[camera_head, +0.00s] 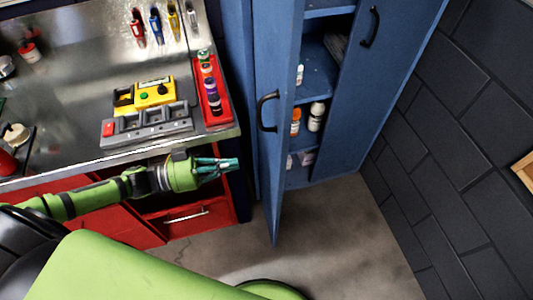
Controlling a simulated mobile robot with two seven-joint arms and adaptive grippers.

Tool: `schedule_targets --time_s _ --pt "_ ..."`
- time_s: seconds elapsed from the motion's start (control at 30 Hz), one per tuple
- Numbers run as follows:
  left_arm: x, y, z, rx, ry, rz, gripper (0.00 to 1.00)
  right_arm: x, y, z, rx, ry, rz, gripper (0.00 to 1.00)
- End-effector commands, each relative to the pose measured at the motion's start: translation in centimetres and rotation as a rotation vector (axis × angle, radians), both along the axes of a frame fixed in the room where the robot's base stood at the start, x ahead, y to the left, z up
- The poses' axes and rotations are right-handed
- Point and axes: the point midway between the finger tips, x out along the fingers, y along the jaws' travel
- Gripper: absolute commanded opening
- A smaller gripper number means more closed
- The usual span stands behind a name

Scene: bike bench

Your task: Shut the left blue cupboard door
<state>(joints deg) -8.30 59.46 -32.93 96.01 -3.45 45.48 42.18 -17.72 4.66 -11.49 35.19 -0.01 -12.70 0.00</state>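The left blue cupboard door (270,160) stands open, swung out towards me and seen nearly edge-on, with a black handle (267,110). The right blue door (385,75) is open too, with its own black handle (371,27). Between them the shelves (316,82) show several bottles. My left gripper (235,164), with teal fingers, is to the left of the left door, near the bench's front edge. It is apart from the door and holds nothing that I can see. Its finger gap is too small to judge. My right gripper is out of view.
A metal-topped bench (80,75) with red drawers (190,215) stands left of the cupboard. On it are a red bottle tray (218,117), a yellow case (154,92) and a grey tray (150,128). The floor (340,220) before the cupboard is clear. A dark wall (450,150) is at right.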

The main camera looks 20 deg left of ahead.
Motion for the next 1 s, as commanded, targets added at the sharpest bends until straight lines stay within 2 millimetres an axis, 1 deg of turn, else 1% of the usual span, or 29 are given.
schedule_targets --time_s 0.03,0.2,0.4,0.6,1.0 --pt "0.8 -1.1 0.5 -0.005 -0.006 0.001 0.0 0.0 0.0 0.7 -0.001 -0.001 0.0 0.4" --pt "2.6 -4.2 0.5 -0.003 -0.005 0.003 0.0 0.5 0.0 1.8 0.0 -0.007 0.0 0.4" --pt "4.1 -6.9 0.3 0.0 -0.001 0.002 0.0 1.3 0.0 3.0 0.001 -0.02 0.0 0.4" --pt "4.8 -7.9 0.1 0.003 -0.001 0.002 0.0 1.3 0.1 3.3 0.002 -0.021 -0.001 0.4" --pt "4.8 -8.1 0.0 0.003 -0.001 0.004 0.0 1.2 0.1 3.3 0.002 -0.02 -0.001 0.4"
